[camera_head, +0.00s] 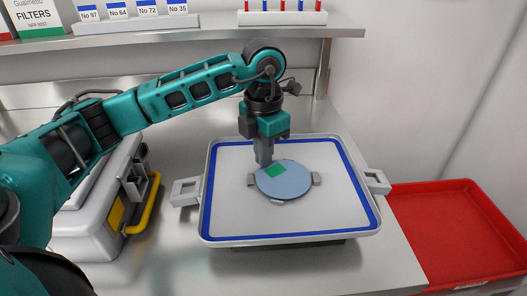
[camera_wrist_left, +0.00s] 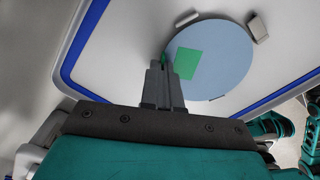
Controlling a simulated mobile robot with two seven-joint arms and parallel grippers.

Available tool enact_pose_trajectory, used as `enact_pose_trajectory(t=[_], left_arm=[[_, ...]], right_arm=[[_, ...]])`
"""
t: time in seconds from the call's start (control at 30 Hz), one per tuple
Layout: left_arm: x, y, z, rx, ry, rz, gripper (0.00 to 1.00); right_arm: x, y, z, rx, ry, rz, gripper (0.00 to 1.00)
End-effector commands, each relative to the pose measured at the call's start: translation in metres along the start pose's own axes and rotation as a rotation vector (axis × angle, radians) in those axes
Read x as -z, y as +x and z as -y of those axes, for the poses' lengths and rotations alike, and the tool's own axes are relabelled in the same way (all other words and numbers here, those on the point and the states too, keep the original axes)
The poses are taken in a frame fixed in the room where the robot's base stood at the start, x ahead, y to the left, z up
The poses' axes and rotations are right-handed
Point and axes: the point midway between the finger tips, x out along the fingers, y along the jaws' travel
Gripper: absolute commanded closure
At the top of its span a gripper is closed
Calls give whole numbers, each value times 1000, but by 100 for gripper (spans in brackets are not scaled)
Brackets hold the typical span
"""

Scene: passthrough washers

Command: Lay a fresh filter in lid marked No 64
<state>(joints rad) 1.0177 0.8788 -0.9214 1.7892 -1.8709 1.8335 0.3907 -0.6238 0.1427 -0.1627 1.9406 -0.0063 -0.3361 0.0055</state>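A shallow white tray-like lid (camera_head: 229,221) with a blue band inside its rim lies on the counter; I see no number on it. A round pale blue filter (camera_head: 283,187) with a green square (camera_head: 276,170) lies flat in its middle, also visible in the left wrist view (camera_wrist_left: 222,60). Small grey clips stand around the filter's edge, such as the one at its right (camera_head: 316,179). My left gripper (camera_head: 264,162) points down at the filter's back edge, its fingers together. A small green bit shows at the fingertips; whether they grip anything is unclear. My right gripper is not seen.
A red tray (camera_head: 458,232) is at the right. A white case with a yellow handle (camera_head: 146,208) stands left of the lid. The shelf above holds a FILTERS box (camera_head: 35,14), a block of numbered tags including No 64 (camera_head: 118,12), and a white rack (camera_head: 282,18).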

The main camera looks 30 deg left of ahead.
Motion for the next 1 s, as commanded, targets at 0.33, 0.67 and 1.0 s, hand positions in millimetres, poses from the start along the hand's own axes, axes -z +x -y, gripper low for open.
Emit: enact_pose_trajectory(t=[0.33, 0.67, 1.0], left_arm=[[0, 5, 0, 0, -1, 0, 100], [0, 5, 0, 0, 0, 0, 100], [0, 5, 0, 0, 0, 0, 73]], right_arm=[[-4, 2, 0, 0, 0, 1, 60], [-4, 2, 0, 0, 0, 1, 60], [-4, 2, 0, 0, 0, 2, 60]])
